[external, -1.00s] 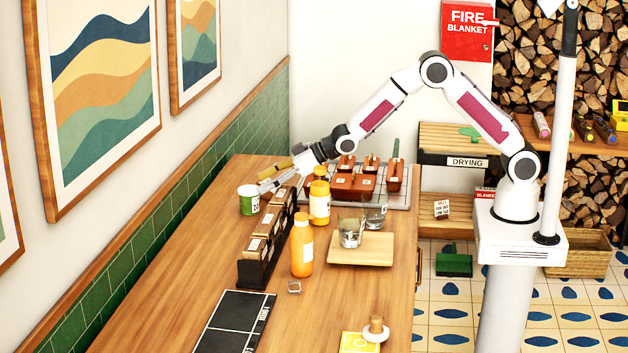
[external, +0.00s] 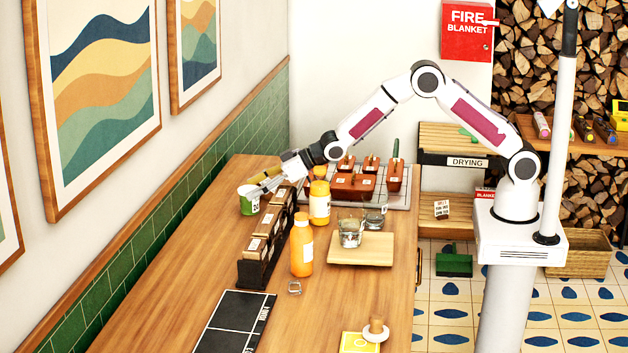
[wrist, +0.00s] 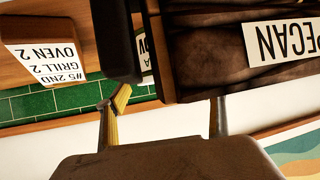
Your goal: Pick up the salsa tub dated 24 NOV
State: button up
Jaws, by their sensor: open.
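That block hides much of the right finger.
A dark rack of labelled blocks (external: 252,270) runs beside the tub. Red containers (external: 352,186) sit behind.

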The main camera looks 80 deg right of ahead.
jog(key=shift+x, duration=1)
jog(key=c, duration=1.4)
